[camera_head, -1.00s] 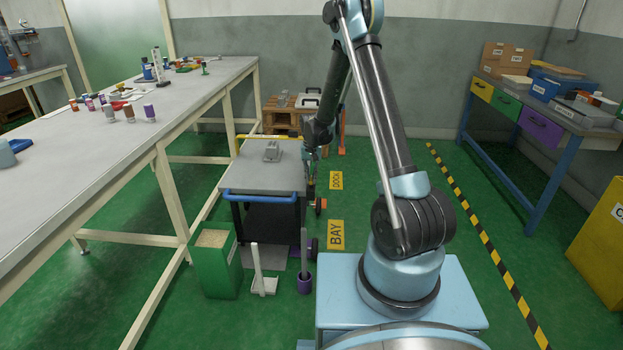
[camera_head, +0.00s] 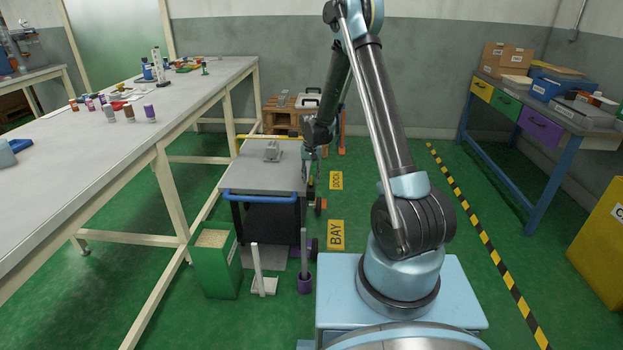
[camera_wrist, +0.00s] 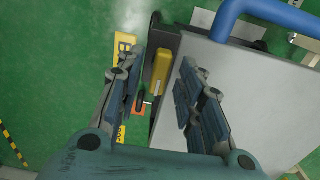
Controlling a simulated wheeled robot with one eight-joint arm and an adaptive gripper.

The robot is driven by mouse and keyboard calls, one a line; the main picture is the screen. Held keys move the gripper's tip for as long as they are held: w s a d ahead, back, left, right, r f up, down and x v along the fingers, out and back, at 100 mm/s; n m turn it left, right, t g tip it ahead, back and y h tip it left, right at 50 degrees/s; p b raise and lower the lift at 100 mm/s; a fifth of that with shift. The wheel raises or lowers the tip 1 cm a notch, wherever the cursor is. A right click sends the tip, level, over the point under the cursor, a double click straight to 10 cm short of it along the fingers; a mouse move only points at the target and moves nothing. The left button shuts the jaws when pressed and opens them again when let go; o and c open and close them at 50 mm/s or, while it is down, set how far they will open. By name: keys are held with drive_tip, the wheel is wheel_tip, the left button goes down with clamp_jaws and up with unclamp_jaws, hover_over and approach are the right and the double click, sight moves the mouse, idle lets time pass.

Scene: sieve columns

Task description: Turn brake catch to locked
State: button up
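The grey-topped cart (camera_head: 268,172) with a blue push handle (camera_head: 258,197) stands in the middle of the head view. Its top (camera_wrist: 235,85) and the handle (camera_wrist: 270,15) fill the right of the wrist view. A yellow lever-like piece (camera_wrist: 161,70), apparently the brake catch, lies along the cart's side. My gripper (camera_head: 309,172) is low at the cart's right side. In the wrist view its fingers (camera_wrist: 163,62) are open, one on each side of the yellow piece, with a visible gap. Contact and the catch's setting cannot be told.
Yellow floor plates marked BAY (camera_head: 336,235) and DOCK (camera_head: 336,180) lie right of the cart.

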sight(312, 179)
wheel_tip(312, 179, up, 12)
idle(0.6)
drive_tip(key=shift+f, duration=0.1)
drive_tip(key=s+d+r+t, duration=0.1)
drive_tip(key=s+d+r, duration=0.65)
drive_tip(key=s, duration=0.25)
drive_tip(key=s+d+r, duration=0.7)
drive_tip(key=s+d, duration=0.1)
drive_tip(key=s, duration=0.1)
drive_tip(key=s+d+f, duration=0.2)
drive_tip(key=s, duration=0.5)
drive_tip(key=s+d+f, duration=0.2)
drive_tip(key=s+d, duration=0.1)
drive_tip(key=s, duration=0.4)
drive_tip(key=s+d+f+t, duration=0.1)
drive_tip(key=s+d, duration=0.2)
drive_tip(key=s, duration=0.5)
drive_tip(key=shift+d+f+n, duration=0.15)
drive_tip(key=shift+f+n, duration=0.25)
